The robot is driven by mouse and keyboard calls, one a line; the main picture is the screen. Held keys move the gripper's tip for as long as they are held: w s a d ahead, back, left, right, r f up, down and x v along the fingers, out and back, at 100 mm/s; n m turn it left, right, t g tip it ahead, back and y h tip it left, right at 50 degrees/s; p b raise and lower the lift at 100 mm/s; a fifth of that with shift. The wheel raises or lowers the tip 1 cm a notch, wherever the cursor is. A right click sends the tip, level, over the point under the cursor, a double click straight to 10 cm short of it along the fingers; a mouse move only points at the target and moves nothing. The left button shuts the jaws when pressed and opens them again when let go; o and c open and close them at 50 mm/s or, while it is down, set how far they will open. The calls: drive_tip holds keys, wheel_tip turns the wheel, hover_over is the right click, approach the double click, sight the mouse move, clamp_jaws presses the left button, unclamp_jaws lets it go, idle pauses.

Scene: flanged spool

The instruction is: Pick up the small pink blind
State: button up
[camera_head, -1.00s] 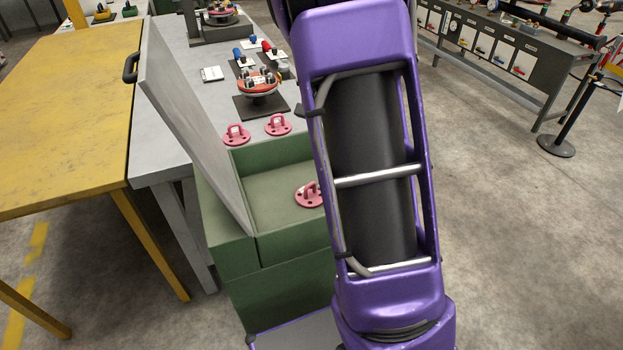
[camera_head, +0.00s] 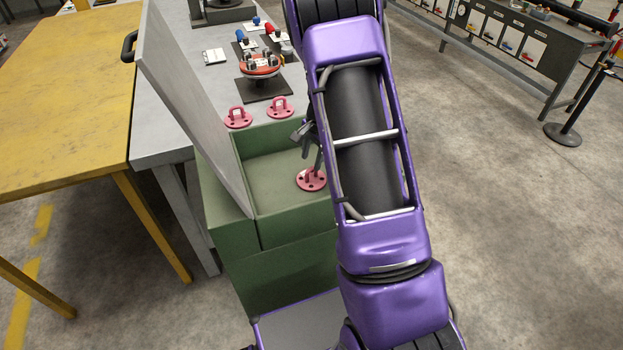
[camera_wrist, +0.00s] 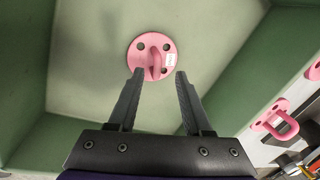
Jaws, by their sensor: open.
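A small pink blind (camera_head: 311,180), a round flange with holes and a raised loop, lies on the floor of the green box. It also shows in the wrist view (camera_wrist: 151,57), with a small white label on it. My gripper (camera_head: 308,150) is over the box, close above this blind. In the wrist view the two fingers of my gripper (camera_wrist: 158,72) are spread apart, with the blind's loop between and beyond the tips. Nothing is held. Two more pink blinds (camera_head: 238,117) (camera_head: 280,107) lie on the grey table behind the box.
The green box (camera_head: 225,231) has walls around the blind and a raised grey lid (camera_head: 190,105) at its left. The grey table (camera_head: 165,127) holds a red round fixture (camera_head: 260,66) on a dark plate. A yellow table (camera_head: 70,100) stands at left.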

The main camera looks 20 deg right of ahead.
sight(311, 168)
drive_tip(key=f, duration=0.5)
drive_tip(key=shift+w+a+f, duration=0.1)
drive_tip(key=shift+w+f, duration=0.05)
drive_tip(key=shift+w, duration=0.2)
clamp_jaws()
